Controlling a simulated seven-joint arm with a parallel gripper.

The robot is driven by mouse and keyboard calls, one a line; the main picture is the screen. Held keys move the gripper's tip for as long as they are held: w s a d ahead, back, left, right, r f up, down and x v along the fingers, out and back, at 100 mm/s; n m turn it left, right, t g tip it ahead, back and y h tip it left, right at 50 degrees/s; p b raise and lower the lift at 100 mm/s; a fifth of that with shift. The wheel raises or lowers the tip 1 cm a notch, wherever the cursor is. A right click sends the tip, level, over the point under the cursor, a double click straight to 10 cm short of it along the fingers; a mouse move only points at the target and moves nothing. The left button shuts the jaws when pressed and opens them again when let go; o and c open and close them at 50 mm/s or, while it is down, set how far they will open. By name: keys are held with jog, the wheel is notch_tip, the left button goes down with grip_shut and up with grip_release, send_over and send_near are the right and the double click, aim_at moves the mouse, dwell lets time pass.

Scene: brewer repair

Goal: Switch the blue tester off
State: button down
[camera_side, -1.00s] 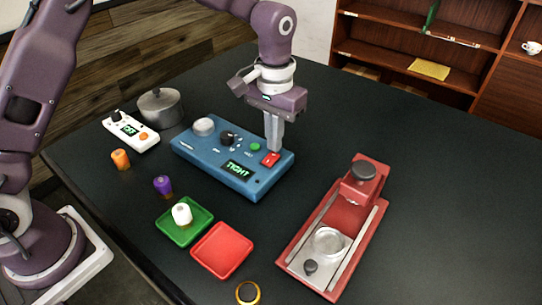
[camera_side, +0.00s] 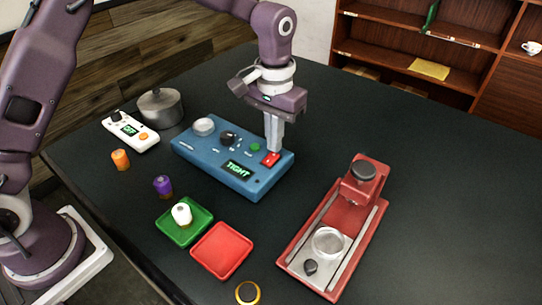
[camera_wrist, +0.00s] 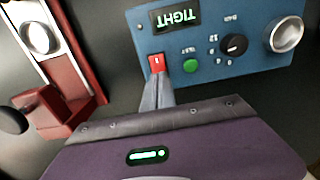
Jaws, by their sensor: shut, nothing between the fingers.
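The blue tester (camera_side: 222,168) stands on the dark table, its display (camera_side: 240,169) lit green with "TIGHT". It also shows at the top of the wrist view (camera_wrist: 215,70). On its right end is a red rocker switch (camera_side: 270,159), seen in the wrist view (camera_wrist: 157,63) with a white mark on it. My gripper (camera_side: 274,151) is shut and empty, pointing down with its fingertips at the switch. In the wrist view the fingertips (camera_wrist: 158,78) meet the switch's near edge; I cannot tell whether they press it. The tester also has a green button (camera_wrist: 190,65) and a black knob (camera_wrist: 233,45).
A red brewer (camera_side: 335,230) stands to the right. A green tray (camera_side: 176,233) with a white cylinder (camera_side: 181,213) and a red tray (camera_side: 221,250) lie in front. A white meter (camera_side: 131,131) and a metal pot (camera_side: 160,108) stand left. The table behind the brewer is clear.

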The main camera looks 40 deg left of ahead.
jog(key=shift+f, duration=0.85)
dwell(0.3)
jog(key=shift+r, duration=3.5)
jog(key=s+a+r+t, duration=0.2)
jog(key=s+a+r, duration=0.4)
jog(key=s+r, duration=0.5)
jog(key=s+a+f+t, duration=0.1)
jog(key=s+a, duration=0.1)
jog(key=s, duration=0.6)
jog(key=s+a+f+t, duration=0.1)
jog(key=s+a+t, duration=0.1)
jog(key=s, duration=0.7)
jog(key=shift+a+t, duration=0.3)
jog(key=shift+a, duration=0.15)
